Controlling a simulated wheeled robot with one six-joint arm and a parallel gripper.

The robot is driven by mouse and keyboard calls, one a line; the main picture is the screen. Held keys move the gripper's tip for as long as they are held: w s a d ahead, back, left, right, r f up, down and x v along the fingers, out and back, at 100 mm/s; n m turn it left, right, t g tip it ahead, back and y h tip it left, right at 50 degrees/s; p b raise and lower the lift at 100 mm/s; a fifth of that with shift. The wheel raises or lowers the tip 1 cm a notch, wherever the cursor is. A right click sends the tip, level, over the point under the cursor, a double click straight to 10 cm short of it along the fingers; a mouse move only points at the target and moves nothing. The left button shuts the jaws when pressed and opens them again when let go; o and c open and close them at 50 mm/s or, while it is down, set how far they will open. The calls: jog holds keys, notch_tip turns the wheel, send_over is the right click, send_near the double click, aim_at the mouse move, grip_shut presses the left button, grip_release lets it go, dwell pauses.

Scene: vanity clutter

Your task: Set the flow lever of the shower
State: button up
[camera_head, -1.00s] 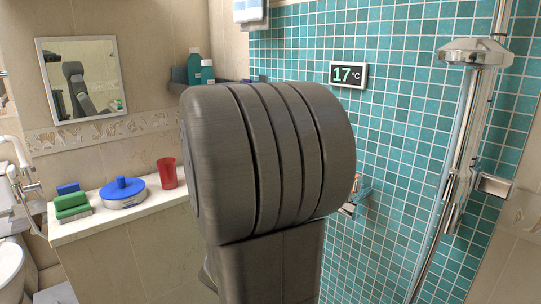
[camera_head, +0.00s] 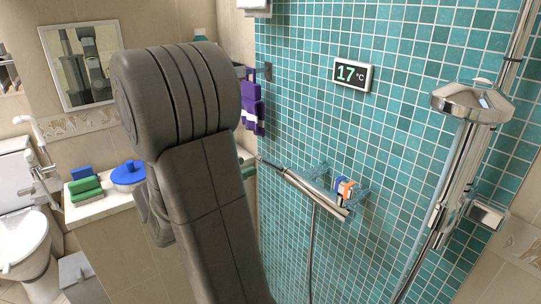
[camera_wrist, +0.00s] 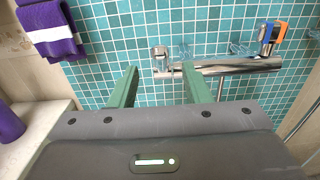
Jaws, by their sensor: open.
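The shower mixer bar (camera_head: 310,188) is a chrome tube across the teal tiled wall in the head view. It also shows in the wrist view (camera_wrist: 232,66), beyond my fingertips. A chrome knob-like part (camera_wrist: 160,56) stands at its left end in the wrist view; I cannot tell surely whether this is the flow lever or how it is set. My gripper (camera_wrist: 159,72) is open and empty, its two green fingers pointing toward the bar's left part. I see no contact.
Orange and blue items (camera_head: 346,188) sit above the bar by a clear shelf. A chrome shower head (camera_head: 474,101) hangs on a riser at right. A purple towel (camera_wrist: 49,30) hangs at left. The counter (camera_head: 97,209) holds green and blue things. A wall display (camera_head: 351,75) reads 17 °C.

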aim_at(276, 165)
jog(key=p+x, duration=0.1)
jog(key=x, duration=0.8)
jog(key=shift+w+d, duration=0.15)
jog(key=shift+d, duration=0.1)
grip_shut()
